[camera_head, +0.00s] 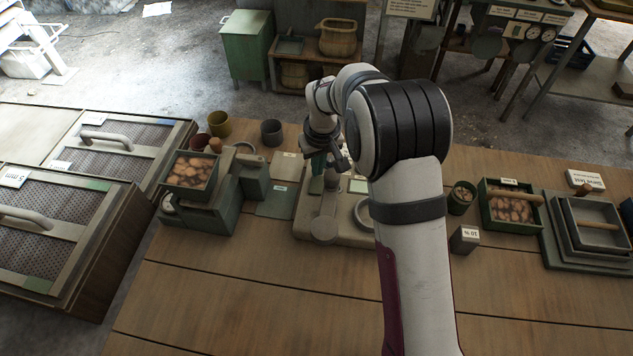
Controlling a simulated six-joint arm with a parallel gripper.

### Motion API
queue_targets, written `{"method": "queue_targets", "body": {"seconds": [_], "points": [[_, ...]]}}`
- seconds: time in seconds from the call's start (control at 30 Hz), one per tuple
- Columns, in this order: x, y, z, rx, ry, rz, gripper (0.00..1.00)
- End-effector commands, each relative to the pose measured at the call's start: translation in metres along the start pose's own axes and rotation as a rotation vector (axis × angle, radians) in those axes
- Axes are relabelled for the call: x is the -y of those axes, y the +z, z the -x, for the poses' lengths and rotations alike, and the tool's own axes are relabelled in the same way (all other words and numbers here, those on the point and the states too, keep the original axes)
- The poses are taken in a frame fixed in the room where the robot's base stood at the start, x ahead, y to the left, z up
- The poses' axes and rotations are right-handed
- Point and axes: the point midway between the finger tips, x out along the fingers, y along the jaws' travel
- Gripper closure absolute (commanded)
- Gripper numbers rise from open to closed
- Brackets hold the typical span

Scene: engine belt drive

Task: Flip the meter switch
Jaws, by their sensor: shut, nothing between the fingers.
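A pale grey-beige device (352,232) stands on the wooden table, with an upright part and a round knob-like piece at its front. It may be the meter, but I cannot tell for sure. My arm covers its right side, and I cannot make out a switch on it. My gripper (338,166) is over the back of this device, pointing down, and is shut with nothing held. Whether it touches the device is unclear. A small teal part (319,163) shows beside the gripper.
A green scale-like machine (215,210) with a tray of brown pieces (193,171) stands to the left. A green box of brown pieces (511,206), a small "10 %" block (465,238) and grey trays (590,228) stand to the right. The table front is clear.

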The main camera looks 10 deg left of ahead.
Motion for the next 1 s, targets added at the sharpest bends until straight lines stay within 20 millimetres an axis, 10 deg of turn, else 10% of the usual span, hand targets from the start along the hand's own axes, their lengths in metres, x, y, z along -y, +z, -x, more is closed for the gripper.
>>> {"method": "queue_targets", "body": {"seconds": [1.0], "points": [[0.0000, 0.0012, -0.0088, 0.000, 0.000, 0.000, 1.00]]}}
